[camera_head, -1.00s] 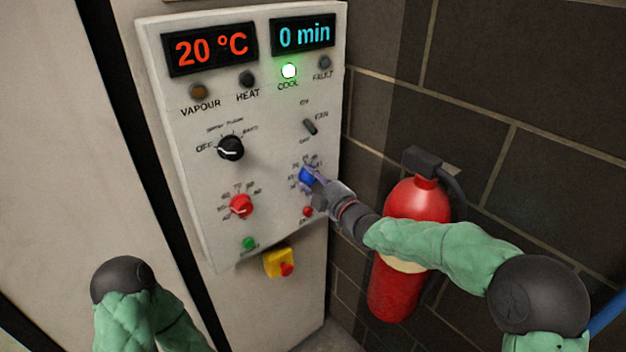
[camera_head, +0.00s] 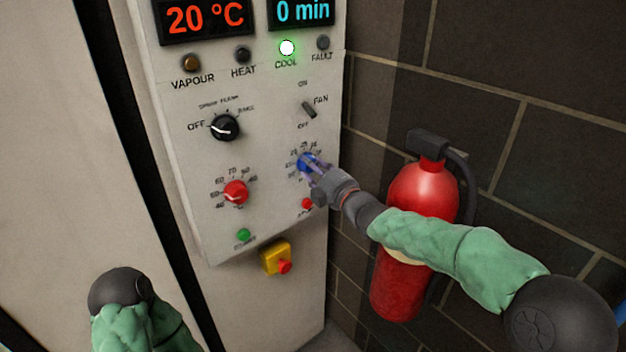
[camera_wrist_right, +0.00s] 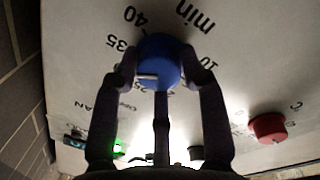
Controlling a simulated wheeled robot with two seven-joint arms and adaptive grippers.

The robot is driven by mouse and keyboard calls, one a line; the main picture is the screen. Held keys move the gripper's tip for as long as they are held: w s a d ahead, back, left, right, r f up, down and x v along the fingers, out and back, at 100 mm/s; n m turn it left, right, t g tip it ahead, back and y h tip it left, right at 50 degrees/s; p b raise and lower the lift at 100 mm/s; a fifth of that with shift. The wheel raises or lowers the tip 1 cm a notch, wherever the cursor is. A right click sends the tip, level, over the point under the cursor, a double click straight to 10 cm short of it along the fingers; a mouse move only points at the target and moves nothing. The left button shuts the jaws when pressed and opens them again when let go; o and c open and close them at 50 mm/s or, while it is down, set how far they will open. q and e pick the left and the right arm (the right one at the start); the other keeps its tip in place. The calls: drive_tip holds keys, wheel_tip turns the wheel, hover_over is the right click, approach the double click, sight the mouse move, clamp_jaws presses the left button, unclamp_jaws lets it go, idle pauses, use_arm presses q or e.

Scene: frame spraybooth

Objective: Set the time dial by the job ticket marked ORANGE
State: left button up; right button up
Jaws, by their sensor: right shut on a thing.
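The blue time dial (camera_head: 306,161) sits on the right side of the pale control panel. In the right wrist view the blue dial (camera_wrist_right: 161,62) has a white pointer line, with printed numbers 40, 35 and 10 and the word "min" around it. My right gripper (camera_head: 312,170) is at the dial, its fingers shut on the dial's sides; it also shows in the right wrist view (camera_wrist_right: 160,78). The time display (camera_head: 302,11) reads 0 min. No job ticket is in view. My left arm shows at the lower left, but its gripper is out of view.
A red dial (camera_head: 235,192), a black mode knob (camera_head: 225,128), a fan switch (camera_head: 309,109) and green (camera_head: 243,235) and red (camera_head: 307,203) buttons surround the dial. A yellow-based red stop button (camera_head: 277,259) is below. A red extinguisher (camera_head: 411,258) hangs close to my right arm.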

sight(304, 125)
drive_tip(key=shift+n+b, duration=0.6)
drive_tip(key=shift+n, duration=0.7)
drive_tip(key=o, duration=1.1)
drive_tip(key=shift+a, duration=0.15)
drive_tip(key=shift+o, duration=0.2)
wheel_tip(304, 125, up, 9)
drive_tip(key=shift+r, duration=0.2)
drive_tip(key=shift+d+r, duration=0.15)
drive_tip(key=shift+d, duration=0.2)
drive_tip(key=shift+a+r, duration=0.2)
drive_tip(key=shift+r, duration=0.05)
